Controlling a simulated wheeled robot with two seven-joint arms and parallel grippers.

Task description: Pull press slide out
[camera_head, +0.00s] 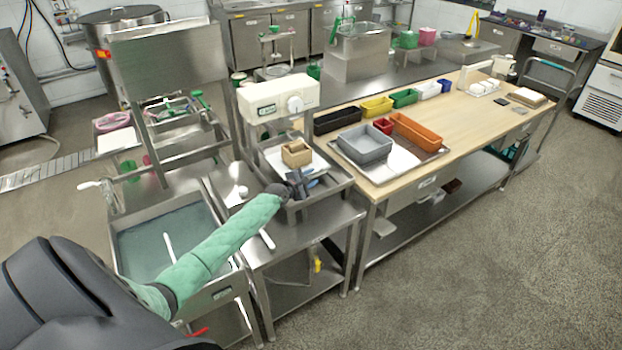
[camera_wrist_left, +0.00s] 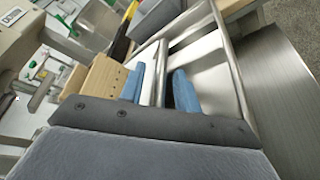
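The press (camera_head: 278,100) is a white-headed machine with a dial, standing on a steel table. Below its head, a white slide plate (camera_head: 268,157) carries a small wooden box mould (camera_head: 296,153) inside a shallow steel tray (camera_head: 340,183). My left gripper (camera_head: 304,182) is at the front of the plate, just in front of the mould. In the left wrist view its two blue fingers (camera_wrist_left: 160,88) are apart, with a thin pale upright edge between them. I cannot tell whether they touch that edge. The wooden mould (camera_wrist_left: 97,78) is left of the fingers. My right gripper is not in view.
A sink (camera_head: 165,240) lies under my left arm. A wooden worktable (camera_head: 470,110) to the right holds a steel tray with a grey bin (camera_head: 365,145) and several coloured bins. The floor (camera_head: 480,260) in front is clear.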

